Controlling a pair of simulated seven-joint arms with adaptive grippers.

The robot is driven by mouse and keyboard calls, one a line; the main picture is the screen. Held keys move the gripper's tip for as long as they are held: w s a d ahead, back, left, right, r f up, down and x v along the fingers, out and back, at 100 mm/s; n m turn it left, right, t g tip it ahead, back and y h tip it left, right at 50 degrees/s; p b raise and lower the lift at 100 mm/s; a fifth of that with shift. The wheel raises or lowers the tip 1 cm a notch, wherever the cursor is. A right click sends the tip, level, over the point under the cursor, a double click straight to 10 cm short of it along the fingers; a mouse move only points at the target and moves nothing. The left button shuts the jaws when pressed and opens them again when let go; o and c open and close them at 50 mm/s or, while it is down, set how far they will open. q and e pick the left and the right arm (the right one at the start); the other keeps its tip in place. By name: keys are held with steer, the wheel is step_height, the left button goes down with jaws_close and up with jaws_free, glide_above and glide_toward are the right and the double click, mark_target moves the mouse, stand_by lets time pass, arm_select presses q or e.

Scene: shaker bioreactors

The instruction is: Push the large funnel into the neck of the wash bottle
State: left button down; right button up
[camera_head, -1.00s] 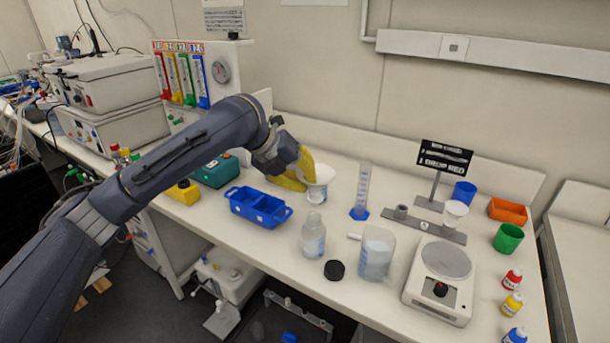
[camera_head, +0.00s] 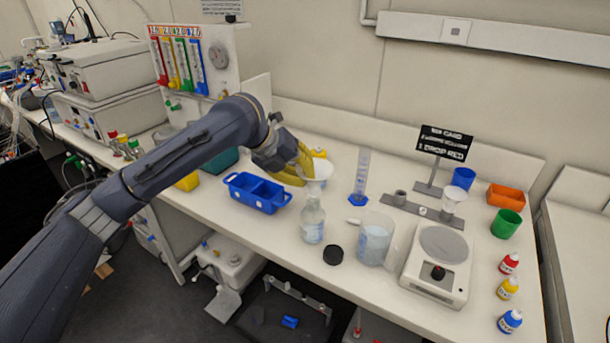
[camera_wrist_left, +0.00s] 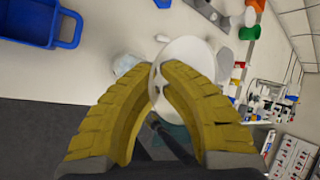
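The wash bottle (camera_head: 312,224) is a clear, labelled bottle standing upright near the front of the bench, in the middle of the head view. My left gripper (camera_head: 306,172) has yellow fingers and is above and behind it. In the left wrist view its fingertips (camera_wrist_left: 158,82) close on the edge of the large white funnel (camera_wrist_left: 187,58). My right gripper is not in view.
A blue tray (camera_head: 257,193) stands left of the bottle. A black cap (camera_head: 333,255), a beaker (camera_head: 375,240) and a balance (camera_head: 438,264) are to the right. A measuring cylinder (camera_head: 360,182) stands behind. The front bench edge is close to the bottle.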

arm_select(q)
steer(key=shift+f, duration=1.35)
stand_by(2.7)
steer(key=c, duration=1.5)
jaws_free()
